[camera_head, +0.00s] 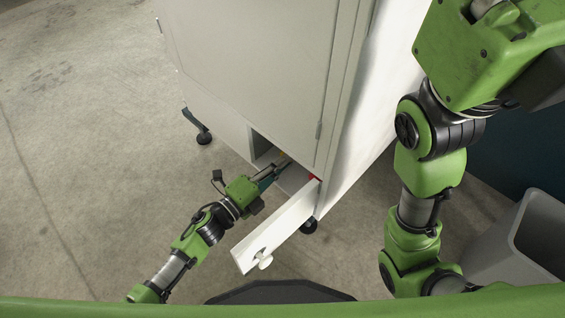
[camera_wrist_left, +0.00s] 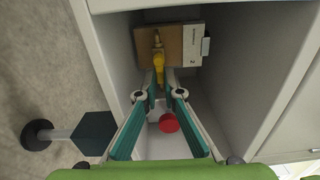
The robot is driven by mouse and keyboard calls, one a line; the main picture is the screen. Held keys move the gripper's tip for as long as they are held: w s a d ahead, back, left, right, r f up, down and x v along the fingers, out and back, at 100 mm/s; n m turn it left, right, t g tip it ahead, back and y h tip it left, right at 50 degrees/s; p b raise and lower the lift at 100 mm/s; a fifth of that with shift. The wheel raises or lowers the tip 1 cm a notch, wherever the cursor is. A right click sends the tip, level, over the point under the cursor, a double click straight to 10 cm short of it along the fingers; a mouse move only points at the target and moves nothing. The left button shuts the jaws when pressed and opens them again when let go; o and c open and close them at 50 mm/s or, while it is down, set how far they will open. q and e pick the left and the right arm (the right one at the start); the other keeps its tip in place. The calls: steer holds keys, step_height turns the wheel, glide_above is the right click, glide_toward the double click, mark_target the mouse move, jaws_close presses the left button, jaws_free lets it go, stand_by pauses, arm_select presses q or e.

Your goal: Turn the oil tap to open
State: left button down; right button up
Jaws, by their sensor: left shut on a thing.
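The yellow oil tap (camera_wrist_left: 158,62) is mounted on a brown plate at the back of the open lower compartment. Its handle hangs down toward my fingertips in the left wrist view. My left gripper (camera_head: 283,164) reaches into this compartment; in the left wrist view its fingertips (camera_wrist_left: 168,78) are closed around the lower end of the yellow handle. The exact contact is small and partly hidden by the fingers. A red round knob (camera_wrist_left: 168,122) shows between the finger links, nearer the camera. My right arm is on the right of the head view, but its gripper is out of the picture.
The white door (camera_head: 278,226) of the compartment stands open toward me, just right of my left gripper. The grey cabinet (camera_head: 245,65) rises above the opening. A grey bin (camera_head: 515,240) stands at the right. The concrete floor at left is clear.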

arm_select(q)
steer(key=shift+s+f, duration=0.1)
steer(key=c, duration=2.2)
jaws_free()
steer(key=v, duration=1.2)
